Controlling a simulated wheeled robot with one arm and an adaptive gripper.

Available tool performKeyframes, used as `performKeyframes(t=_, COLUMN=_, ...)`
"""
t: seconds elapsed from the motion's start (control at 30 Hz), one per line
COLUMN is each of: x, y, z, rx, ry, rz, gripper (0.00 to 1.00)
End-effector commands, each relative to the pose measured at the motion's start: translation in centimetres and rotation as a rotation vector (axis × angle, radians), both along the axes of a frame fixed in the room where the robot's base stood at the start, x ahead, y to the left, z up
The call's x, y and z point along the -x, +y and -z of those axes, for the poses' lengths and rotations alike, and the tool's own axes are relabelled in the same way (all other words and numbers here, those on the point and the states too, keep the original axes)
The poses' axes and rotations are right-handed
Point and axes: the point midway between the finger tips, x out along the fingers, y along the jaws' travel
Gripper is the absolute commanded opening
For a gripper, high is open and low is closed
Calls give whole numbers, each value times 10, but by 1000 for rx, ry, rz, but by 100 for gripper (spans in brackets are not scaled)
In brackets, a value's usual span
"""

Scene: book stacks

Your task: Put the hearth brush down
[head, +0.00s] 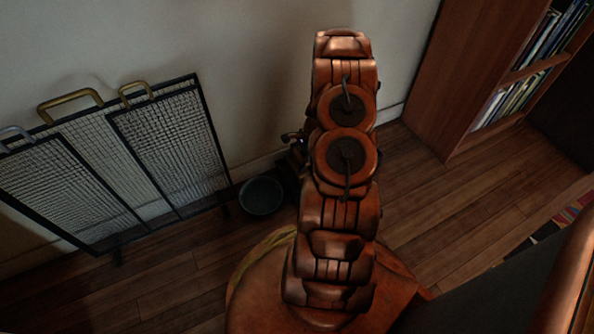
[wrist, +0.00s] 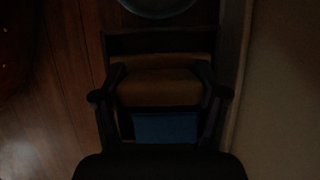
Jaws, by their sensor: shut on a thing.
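In the dark wrist view my gripper (wrist: 162,70) has its two fingers on either side of a brown block-like thing (wrist: 160,88), which I take to be the hearth brush. It is held between the fingers. A dark strip shows beyond it, and a blue patch (wrist: 165,127) shows nearer the palm; I cannot tell what either belongs to. In the head view my arm hides most of the gripper and the brush. Whether the brush touches the floor cannot be told.
A dark round bucket or bowl (head: 262,197) stands on the wooden floor (head: 170,290) by the wall; its rim also shows in the wrist view (wrist: 158,8). A mesh fire screen (head: 165,140) stands left. A bookcase (head: 445,80) is right. Bare floor lies between the arm and bookcase.

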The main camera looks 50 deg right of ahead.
Motion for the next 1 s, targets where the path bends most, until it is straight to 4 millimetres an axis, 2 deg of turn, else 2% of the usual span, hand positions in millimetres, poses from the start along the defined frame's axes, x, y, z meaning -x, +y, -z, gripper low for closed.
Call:
performKeyframes(t=0.03, x=0, y=0, z=9, rx=-1, ry=1, rz=0, gripper=34)
performKeyframes(t=0.17, x=0, y=1, z=17, rx=-2, ry=0, rz=-3, gripper=34)
performKeyframes(t=0.4, x=-1, y=2, z=46, rx=-4, ry=1, rz=-5, gripper=34)
performKeyframes(t=0.8, x=-2, y=3, z=48, rx=-3, ry=0, rz=-6, gripper=34)
performKeyframes(t=0.83, x=-2, y=3, z=49, rx=-2, ry=0, rz=-7, gripper=73)
performKeyframes(t=1.0, x=-2, y=2, z=49, rx=-2, ry=-1, rz=-6, gripper=91)
